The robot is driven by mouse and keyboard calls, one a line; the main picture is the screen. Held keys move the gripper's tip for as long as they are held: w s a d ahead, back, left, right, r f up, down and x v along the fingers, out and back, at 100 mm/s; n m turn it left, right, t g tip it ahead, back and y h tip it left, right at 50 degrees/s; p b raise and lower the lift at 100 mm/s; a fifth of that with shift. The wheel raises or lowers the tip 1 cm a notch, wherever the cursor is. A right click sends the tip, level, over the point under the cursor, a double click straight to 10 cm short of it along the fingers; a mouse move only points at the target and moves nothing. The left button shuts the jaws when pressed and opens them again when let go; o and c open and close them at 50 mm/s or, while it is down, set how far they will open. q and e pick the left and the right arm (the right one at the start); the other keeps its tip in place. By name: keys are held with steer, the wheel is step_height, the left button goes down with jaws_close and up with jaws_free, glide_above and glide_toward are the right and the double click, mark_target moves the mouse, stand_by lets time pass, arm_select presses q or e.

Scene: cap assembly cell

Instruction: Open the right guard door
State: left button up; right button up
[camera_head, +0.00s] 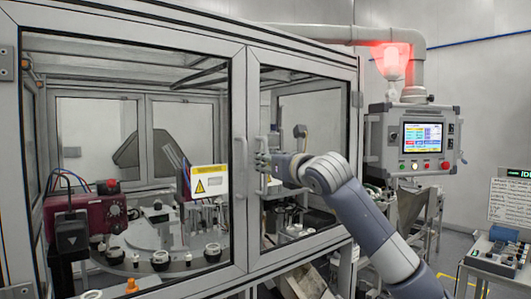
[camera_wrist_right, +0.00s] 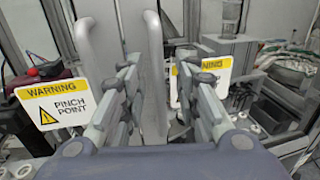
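The right guard door (camera_head: 354,92) is a glazed panel in a grey frame and looks shut, beside the left guard door (camera_head: 130,35). Its upright grey handle (camera_head: 264,180) is near the door's left edge and also shows in the right wrist view (camera_wrist_right: 153,75). My right gripper (camera_head: 268,160) is at this handle. In the wrist view its two fingers (camera_wrist_right: 160,70) are spread, with the handle standing between them, nearer the left finger. Contact cannot be told. My left gripper is not in view.
The left door's handle (camera_head: 240,190) stands close beside, just left of my fingers in the wrist view (camera_wrist_right: 86,60). A yellow warning sign (camera_head: 209,181) is beside the handles. A control panel (camera_head: 413,139) and a lit red beacon (camera_head: 394,62) are to the right of the enclosure.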

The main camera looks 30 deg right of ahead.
steer(key=shift+w, duration=0.85)
jaws_close()
steer(key=shift+s, duration=0.1)
